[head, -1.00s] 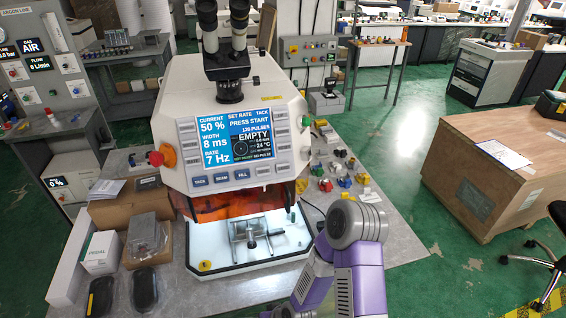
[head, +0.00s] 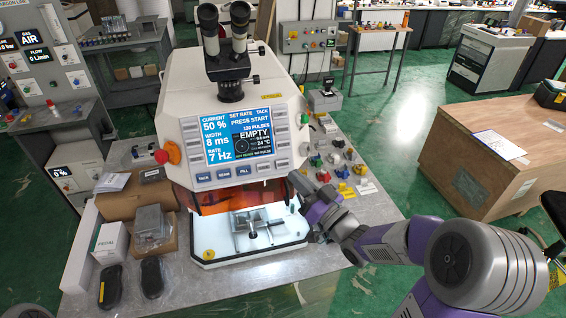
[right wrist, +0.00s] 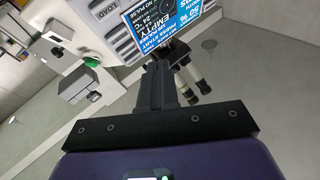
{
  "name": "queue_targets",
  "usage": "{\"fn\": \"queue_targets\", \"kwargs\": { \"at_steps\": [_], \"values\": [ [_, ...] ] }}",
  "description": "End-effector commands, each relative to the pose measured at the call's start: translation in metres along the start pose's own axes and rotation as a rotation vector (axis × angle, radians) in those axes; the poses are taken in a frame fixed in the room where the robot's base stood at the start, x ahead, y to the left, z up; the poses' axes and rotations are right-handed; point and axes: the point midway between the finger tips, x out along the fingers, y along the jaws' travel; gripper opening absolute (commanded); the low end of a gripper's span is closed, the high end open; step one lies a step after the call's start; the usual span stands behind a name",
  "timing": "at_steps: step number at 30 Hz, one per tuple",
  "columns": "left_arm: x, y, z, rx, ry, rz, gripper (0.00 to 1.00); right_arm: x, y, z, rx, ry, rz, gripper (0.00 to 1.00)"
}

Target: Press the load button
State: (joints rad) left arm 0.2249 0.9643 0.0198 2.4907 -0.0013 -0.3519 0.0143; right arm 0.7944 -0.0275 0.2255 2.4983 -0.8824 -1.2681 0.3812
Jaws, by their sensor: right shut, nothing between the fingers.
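The white machine (head: 232,95) stands on the bench, with a blue display (head: 240,137) reading EMPTY and PRESS START. The load button (right wrist: 97,12), a pale key marked LOAD, shows at the top left of the right wrist view. In the head view, I cannot read which key on the machine is LOAD. My right gripper (head: 294,178) is close to the lower right front of the machine. It is shut and empty, and its fingers also show in the right wrist view (right wrist: 156,68), apart from the LOAD key. My left gripper is not in view.
A red knob (head: 161,156) sticks out at the machine's left. A green button (right wrist: 91,61) shows in the right wrist view. An orange shield (head: 235,196) hangs above the lit work chamber. Small colored parts (head: 345,188) lie right of the machine; cardboard boxes (head: 130,207) stand left.

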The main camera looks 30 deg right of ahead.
Motion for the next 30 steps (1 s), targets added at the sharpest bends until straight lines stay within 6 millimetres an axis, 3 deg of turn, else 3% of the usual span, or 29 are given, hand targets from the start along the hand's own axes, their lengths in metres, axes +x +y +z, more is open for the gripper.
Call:
{"fn": "queue_targets", "kwargs": {
  "at_steps": [13,30],
  "values": [
    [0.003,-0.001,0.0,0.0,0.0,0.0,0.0,0.006,0.005,0.006,0.001,-0.001,0.001,0.0],
    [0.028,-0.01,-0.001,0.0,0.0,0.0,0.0,0.055,0.041,0.043,0.001,0.0,0.001,0.0]
  ]
}}
